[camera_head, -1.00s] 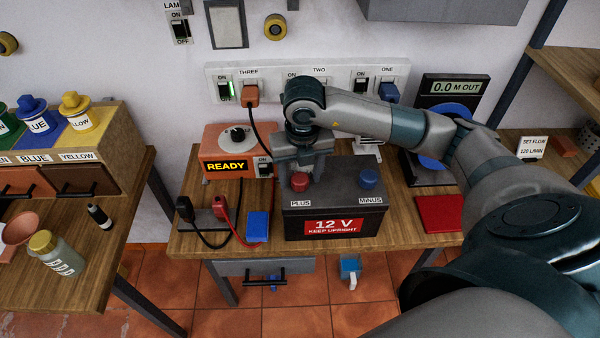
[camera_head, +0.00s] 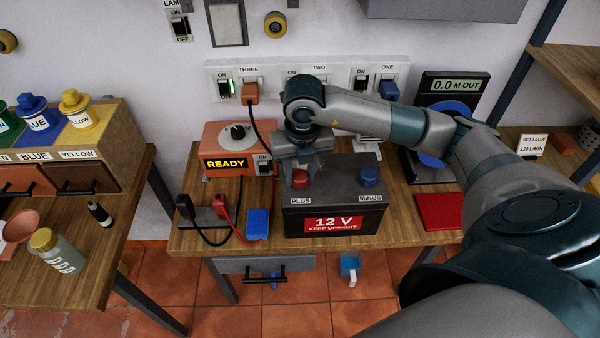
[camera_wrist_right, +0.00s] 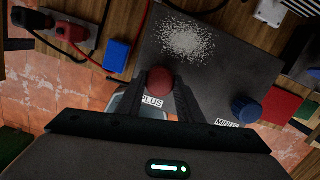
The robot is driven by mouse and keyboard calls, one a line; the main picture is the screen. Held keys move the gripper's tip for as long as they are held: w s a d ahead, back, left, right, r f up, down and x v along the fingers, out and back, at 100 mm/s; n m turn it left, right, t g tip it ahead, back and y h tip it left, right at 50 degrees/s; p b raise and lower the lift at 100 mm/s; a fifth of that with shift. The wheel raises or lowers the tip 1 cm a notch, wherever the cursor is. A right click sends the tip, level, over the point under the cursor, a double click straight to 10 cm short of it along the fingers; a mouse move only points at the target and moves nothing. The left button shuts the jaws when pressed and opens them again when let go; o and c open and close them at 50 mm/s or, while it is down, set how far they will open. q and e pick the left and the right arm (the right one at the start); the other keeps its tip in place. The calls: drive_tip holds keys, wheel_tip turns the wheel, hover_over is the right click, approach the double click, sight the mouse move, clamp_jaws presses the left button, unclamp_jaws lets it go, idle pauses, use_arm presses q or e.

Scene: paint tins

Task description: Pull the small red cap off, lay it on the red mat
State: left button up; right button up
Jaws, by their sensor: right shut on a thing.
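The small red cap (camera_head: 300,179) sits at the PLUS end of the dark 12 V battery (camera_head: 334,200). It also shows in the right wrist view (camera_wrist_right: 160,81), between my fingers. My right gripper (camera_head: 299,172) points down over the cap and is shut on it. The cap appears to be still on the battery top. The red mat (camera_head: 440,212) lies flat and bare on the table, right of the battery. My left gripper is not in view.
A blue cap (camera_head: 368,177) is at the MINUS end. A blue block (camera_head: 257,224), a red clamp (camera_head: 220,205) and a black clamp (camera_head: 185,207) with cables lie left of the battery. A charger (camera_head: 238,150) reading READY stands behind. A dial stand (camera_head: 445,120) is behind the mat.

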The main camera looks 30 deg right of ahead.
sight(299, 173)
drive_tip(key=shift+r+p, duration=0.6)
drive_tip(key=shift+r, duration=1.05)
drive_tip(key=shift+r, duration=0.15)
drive_tip(key=shift+r+p, duration=0.95)
drive_tip(key=shift+r, duration=0.95)
drive_tip(key=shift+s+f, duration=0.1)
drive_tip(key=shift+s, duration=0.05)
